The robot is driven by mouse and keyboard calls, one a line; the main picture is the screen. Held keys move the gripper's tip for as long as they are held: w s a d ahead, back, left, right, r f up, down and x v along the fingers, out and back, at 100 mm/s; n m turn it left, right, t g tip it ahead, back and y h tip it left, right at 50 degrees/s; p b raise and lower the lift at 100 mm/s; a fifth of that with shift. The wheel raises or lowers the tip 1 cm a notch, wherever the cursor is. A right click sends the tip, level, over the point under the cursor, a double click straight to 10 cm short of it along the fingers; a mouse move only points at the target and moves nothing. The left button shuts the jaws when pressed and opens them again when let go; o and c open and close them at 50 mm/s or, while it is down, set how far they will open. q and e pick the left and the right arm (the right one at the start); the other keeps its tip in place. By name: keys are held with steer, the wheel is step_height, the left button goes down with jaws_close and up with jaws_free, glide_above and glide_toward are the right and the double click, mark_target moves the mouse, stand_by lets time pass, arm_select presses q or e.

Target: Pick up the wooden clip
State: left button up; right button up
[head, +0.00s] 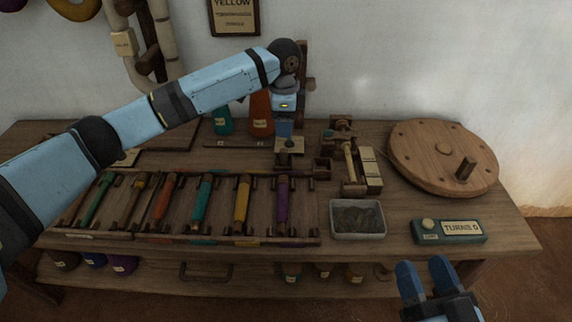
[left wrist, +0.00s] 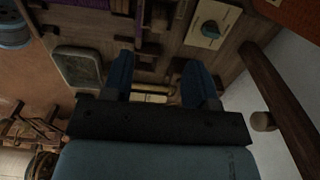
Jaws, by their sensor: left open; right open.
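I cannot pick out the wooden clip for certain. A small dark brown wooden block (head: 322,168) lies on the bench just right of my left gripper, but its shape is too small to make out. My left gripper (head: 284,130) points down over the back middle of the bench. Its two fingers (left wrist: 160,80) are apart in the left wrist view, with nothing seen held between them. A pale card with a teal knob (left wrist: 208,24) lies beside them. My right gripper (head: 425,278) is open and empty in front of the bench's front edge.
A rack of coloured spools (head: 150,225) fills the left of the bench (head: 385,250). A wooden winding device (head: 350,165), a grey tray (head: 357,233), a round wooden wheel (head: 420,150) and a teal counter box (head: 430,237) stand to the right.

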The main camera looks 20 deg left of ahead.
mark_target(283, 150)
arm_select(q)
step_height(283, 150, down, 5)
steer(key=shift+f+b, duration=0.2)
steer(key=shift+b, duration=0.5)
step_height(283, 150, down, 5)
steer(key=b, duration=0.3)
steer(key=shift+s+a+f, duration=0.1)
steer(key=shift+f, duration=0.1)
steer(key=shift+r, duration=0.1)
steer(key=c, duration=1)
arm_select(e)
steer(key=f, duration=0.2)
steer(key=f+g, duration=0.1)
steer(key=f, duration=0.1)
steer(key=f+g, duration=0.1)
steer(key=f, duration=0.1)
steer(key=shift+w+a+n, duration=0.15)
steer(key=shift+a+n, duration=0.15)
steer(key=shift+a, duration=0.1)
